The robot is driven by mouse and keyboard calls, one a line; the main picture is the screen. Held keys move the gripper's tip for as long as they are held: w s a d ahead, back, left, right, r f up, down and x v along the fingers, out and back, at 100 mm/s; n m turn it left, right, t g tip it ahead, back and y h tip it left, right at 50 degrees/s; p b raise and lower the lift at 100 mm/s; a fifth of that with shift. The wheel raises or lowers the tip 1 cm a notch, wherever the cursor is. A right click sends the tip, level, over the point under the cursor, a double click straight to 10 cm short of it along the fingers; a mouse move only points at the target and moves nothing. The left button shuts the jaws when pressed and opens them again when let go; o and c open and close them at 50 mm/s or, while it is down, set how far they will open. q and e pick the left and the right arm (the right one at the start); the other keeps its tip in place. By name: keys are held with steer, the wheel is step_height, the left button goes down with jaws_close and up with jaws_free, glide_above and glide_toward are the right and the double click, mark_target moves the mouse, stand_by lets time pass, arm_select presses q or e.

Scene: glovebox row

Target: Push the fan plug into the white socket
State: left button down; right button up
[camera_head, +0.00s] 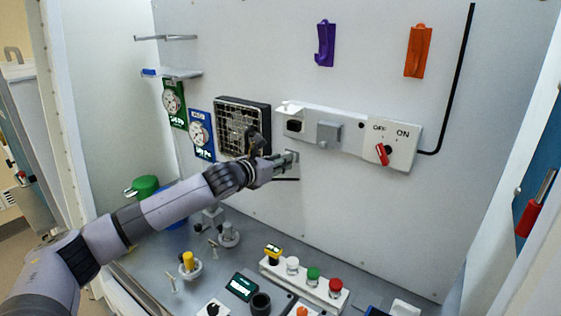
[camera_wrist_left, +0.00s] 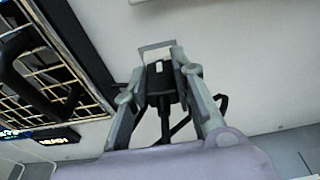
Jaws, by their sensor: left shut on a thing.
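The white socket (camera_head: 294,125) has a dark opening and a raised white lid (camera_head: 290,108). It sits at the left end of a white strip on the back wall. My left gripper (camera_head: 290,158) is just below it, apart from the socket. In the left wrist view the gripper (camera_wrist_left: 160,62) is shut on the black fan plug (camera_wrist_left: 163,88), with its black cable trailing back between the fingers. In the head view the plug is mostly hidden by the gripper. The fan (camera_head: 242,128), with a square grille, is on the wall to the left. My right gripper is out of view.
A grey covered box (camera_head: 328,134) and a red OFF/ON switch (camera_head: 383,153) share the strip, right of the socket. Gauges (camera_head: 200,130) hang left of the fan. The wall under the strip is bare.

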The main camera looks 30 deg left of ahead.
arm_select(q)
steer(key=shift+s+f, duration=0.1)
steer(key=shift+s, duration=0.15)
steer(key=shift+s+a, duration=0.2)
steer(key=shift+s, duration=0.3)
steer(key=shift+s, duration=0.6)
steer(key=shift+s, duration=0.15)
steer(key=shift+f+b+v, duration=0.2)
steer(key=shift+f+v, duration=0.05)
steer(key=shift+v, duration=0.9)
steer(key=shift+f+b+v, duration=0.2)
steer(key=shift+v, duration=0.95)
steer(key=shift+r, duration=0.1)
steer(key=s+d+r+p, duration=0.3)
steer(key=s+r+p, duration=0.2)
steer(key=r+p, duration=0.4)
step_height(320, 180, up, 3)
steer(key=shift+f+p, duration=0.25)
steer(key=shift+p, duration=0.05)
